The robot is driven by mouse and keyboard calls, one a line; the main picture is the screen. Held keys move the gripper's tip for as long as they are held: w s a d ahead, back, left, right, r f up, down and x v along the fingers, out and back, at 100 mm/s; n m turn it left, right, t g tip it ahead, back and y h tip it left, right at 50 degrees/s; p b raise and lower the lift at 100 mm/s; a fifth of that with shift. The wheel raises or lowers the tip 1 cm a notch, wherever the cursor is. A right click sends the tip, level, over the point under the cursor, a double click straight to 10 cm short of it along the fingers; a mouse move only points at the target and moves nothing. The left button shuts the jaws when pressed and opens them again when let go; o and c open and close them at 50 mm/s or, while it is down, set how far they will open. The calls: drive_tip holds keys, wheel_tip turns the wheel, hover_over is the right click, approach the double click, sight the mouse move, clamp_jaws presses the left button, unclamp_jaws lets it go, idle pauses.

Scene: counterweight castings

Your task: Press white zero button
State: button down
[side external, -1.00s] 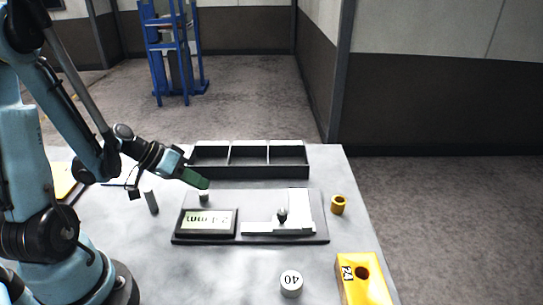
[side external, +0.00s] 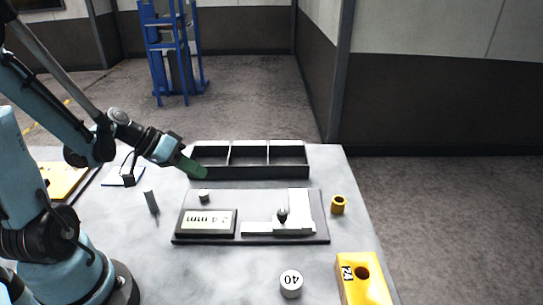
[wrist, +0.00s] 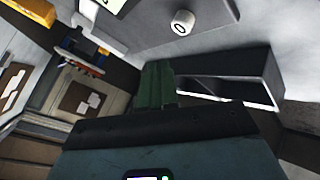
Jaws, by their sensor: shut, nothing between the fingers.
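The white zero button (side external: 204,196) is a short round cap at the back left of the dark gauge plate (side external: 255,241). In the wrist view the zero button (wrist: 182,24) shows a dark 0 on its top, near the upper edge. My gripper (side external: 202,174) has green fingers, shut and empty. It is behind and above the button, apart from it, near the front left of the black tray. In the wrist view the fingers (wrist: 157,70) point up the picture, with the button ahead and to the right. The display (side external: 208,222) shows a number ending in mm; its digits are hard to read.
A black three-compartment tray (side external: 250,172) stands behind the plate. A pale L-shaped piece (side external: 299,205) lies on the plate. A yellow ring (side external: 338,204), a white cap marked 40 (side external: 291,283), a yellow block (side external: 362,285) and a grey cylinder (side external: 151,201) stand around it.

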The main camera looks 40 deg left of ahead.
drive_tip(key=shift+r, duration=1.15)
drive_tip(key=d+r+m+y, duration=0.2)
drive_tip(key=d+r+y, duration=0.2)
drive_tip(key=d, duration=0.6)
drive_tip(key=shift+s+r+g+y, duration=0.3)
drive_tip(key=shift+s+y, duration=0.1)
drive_tip(key=shift+y, duration=0.1)
drive_tip(key=a+r+m+g, duration=0.3)
drive_tip(key=a+m+g, duration=0.3)
drive_tip(key=a+m, duration=0.3)
drive_tip(key=shift+a, duration=0.2)
